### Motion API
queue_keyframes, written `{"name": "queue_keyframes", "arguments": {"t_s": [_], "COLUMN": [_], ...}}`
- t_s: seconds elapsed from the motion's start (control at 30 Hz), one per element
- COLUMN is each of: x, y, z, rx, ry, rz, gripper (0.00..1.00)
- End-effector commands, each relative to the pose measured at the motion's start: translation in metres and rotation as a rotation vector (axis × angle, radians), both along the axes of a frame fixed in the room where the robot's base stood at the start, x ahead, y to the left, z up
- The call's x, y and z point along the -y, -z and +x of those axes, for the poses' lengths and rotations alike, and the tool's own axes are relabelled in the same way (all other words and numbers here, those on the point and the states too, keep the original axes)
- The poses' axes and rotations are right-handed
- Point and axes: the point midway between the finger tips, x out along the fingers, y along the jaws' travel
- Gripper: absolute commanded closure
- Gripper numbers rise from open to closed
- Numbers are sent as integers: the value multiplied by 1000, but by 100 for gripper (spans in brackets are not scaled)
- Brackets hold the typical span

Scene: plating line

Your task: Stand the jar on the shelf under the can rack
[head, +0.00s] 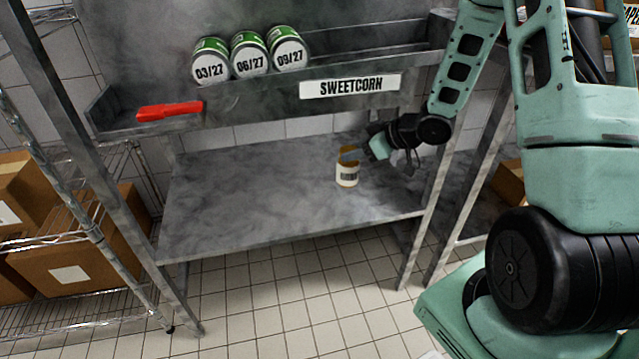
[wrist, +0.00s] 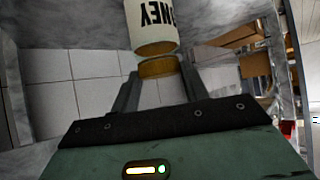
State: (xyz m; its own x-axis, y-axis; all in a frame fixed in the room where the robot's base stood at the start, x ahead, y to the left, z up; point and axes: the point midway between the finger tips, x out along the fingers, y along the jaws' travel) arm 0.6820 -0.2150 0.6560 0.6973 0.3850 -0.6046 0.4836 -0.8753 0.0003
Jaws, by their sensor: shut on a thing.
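The jar (head: 347,174) has a white label and an amber top. It looks upright over the right part of the grey shelf (head: 255,195), under the can rack (head: 250,98). I cannot tell whether its base touches the shelf. My gripper (head: 352,156) reaches in from the right and is shut on the jar's top end. In the wrist view, the jar (wrist: 152,18) shows part of a label reading "NEY", and its gold lid lies between my fingers (wrist: 158,85).
Several things sit on the rack above: cans (head: 250,58) with date labels, a red piece (head: 170,111) and a "SWEETCORN" sign (head: 350,87). A rack post (head: 432,190) stands right of the jar. The shelf's left and middle are clear. Cardboard boxes (head: 80,245) stand at the left.

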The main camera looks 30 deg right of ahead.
Motion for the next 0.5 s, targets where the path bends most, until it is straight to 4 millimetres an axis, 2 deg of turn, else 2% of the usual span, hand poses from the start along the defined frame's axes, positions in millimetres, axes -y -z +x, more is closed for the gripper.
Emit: {"name": "queue_keyframes", "arguments": {"t_s": [0.03,0.1,0.37,0.5], "x": [0,0,0,0], "y": [16,28,48,69], "z": [0,0,0,0], "rx": [-3,-2,0,-1], "ry": [0,-1,-1,1], "rz": [3,1,1,0], "gripper": [100,100,100,100]}}
